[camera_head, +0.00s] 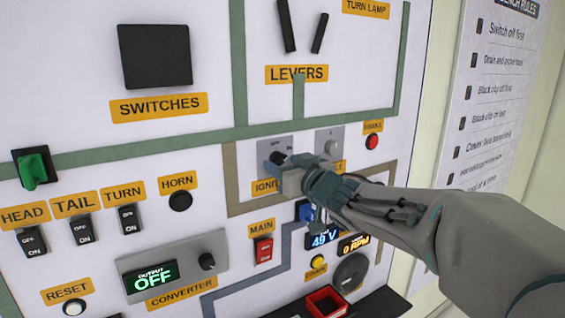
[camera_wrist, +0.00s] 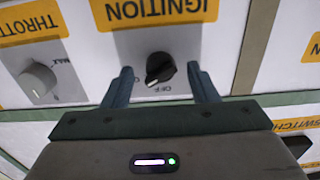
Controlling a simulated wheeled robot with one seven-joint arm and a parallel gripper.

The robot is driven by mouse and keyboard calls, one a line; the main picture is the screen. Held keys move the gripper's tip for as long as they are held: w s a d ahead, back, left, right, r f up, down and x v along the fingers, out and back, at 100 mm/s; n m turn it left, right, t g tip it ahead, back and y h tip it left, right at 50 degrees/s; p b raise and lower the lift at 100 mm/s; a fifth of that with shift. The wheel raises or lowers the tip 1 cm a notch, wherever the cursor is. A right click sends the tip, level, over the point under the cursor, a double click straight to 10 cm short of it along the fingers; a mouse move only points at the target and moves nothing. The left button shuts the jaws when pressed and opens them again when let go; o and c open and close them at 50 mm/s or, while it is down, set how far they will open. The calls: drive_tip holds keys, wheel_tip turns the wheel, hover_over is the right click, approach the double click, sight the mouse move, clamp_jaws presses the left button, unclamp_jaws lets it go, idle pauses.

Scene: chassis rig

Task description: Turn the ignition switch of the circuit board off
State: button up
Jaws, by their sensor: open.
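The ignition switch is a round black knob on a grey plate. In the head view the knob (camera_head: 278,158) shows just beyond my gripper (camera_head: 291,173), which partly covers its yellow IGNITION label (camera_head: 265,187). In the wrist view, which is upside down, the knob (camera_wrist: 160,68) lies between the two spread fingertips of my gripper (camera_wrist: 160,73). There is a gap on each side, so the fingers do not touch it. A white mark on the knob points down and slightly left, near the OFF print. My gripper is open and empty.
A throttle knob (camera_wrist: 38,80) sits beside the ignition plate; it also shows in the head view (camera_head: 333,147). The red MAIN switch (camera_head: 264,249), a blue part (camera_head: 306,211) and small displays (camera_head: 322,237) lie below. A red tray (camera_head: 326,302) stands at the bottom.

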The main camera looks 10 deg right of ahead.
drive_tip(key=shift+w+a, duration=0.2)
drive_tip(key=shift+w, duration=0.3)
drive_tip(key=c, duration=0.9)
